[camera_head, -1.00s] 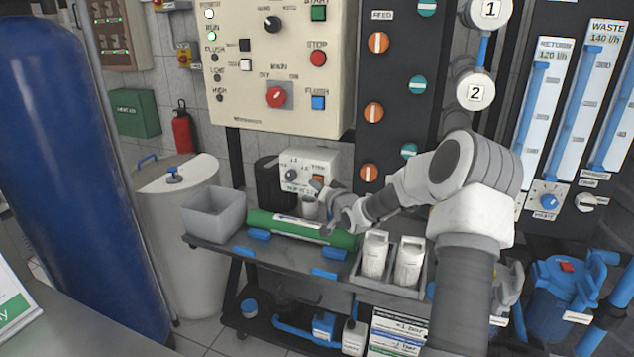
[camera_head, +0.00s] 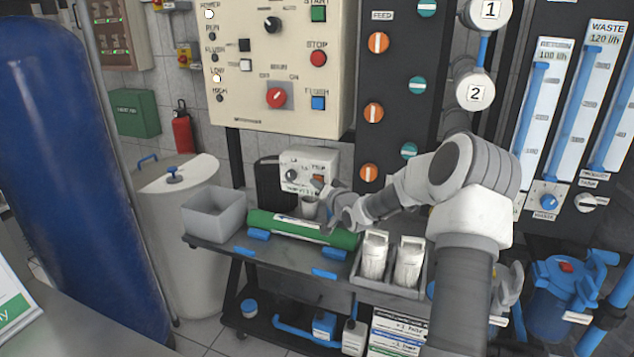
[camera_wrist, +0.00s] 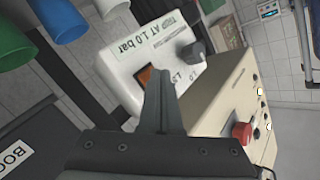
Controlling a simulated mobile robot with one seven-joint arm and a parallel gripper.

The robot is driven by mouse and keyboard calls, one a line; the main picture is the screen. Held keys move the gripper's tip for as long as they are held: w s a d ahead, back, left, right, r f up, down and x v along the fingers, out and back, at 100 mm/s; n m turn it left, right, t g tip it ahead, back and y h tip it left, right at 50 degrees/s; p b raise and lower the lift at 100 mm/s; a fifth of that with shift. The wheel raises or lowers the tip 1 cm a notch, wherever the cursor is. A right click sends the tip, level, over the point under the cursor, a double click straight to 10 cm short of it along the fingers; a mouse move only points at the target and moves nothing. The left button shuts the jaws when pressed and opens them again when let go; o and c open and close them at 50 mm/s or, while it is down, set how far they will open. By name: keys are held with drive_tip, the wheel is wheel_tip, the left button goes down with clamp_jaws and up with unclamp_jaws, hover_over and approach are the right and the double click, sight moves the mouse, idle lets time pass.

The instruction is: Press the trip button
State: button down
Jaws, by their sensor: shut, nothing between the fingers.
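The trip button is an orange square on a small white box (camera_head: 303,162) labelled "TRIP AT 1.0 bar" in the wrist view. The button (camera_head: 318,179) faces my arm, and it shows beside my fingertips in the wrist view (camera_wrist: 144,76). My gripper (camera_wrist: 158,76) is shut and empty. Its fingertips overlap the right edge of the button in that view; whether they touch it I cannot tell. A dark knob (camera_wrist: 190,57) sits on the same box. In the head view my gripper (camera_head: 319,186) is small, in front of the box's lower right.
A beige control panel (camera_head: 285,55) hangs above the box. A green cylinder (camera_head: 300,228), a grey bin (camera_head: 213,213) and two white bottles in a tray (camera_head: 358,275) stand on the shelf below.

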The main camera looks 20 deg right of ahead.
idle(0.5)
drive_tip(key=shift+s+a, duration=0.55)
drive_tip(key=shift+s, duration=0.05)
drive_tip(key=shift+s+a+b, duration=0.85)
drive_tip(key=shift+s+a, duration=0.9)
drive_tip(key=shift+a, duration=0.05)
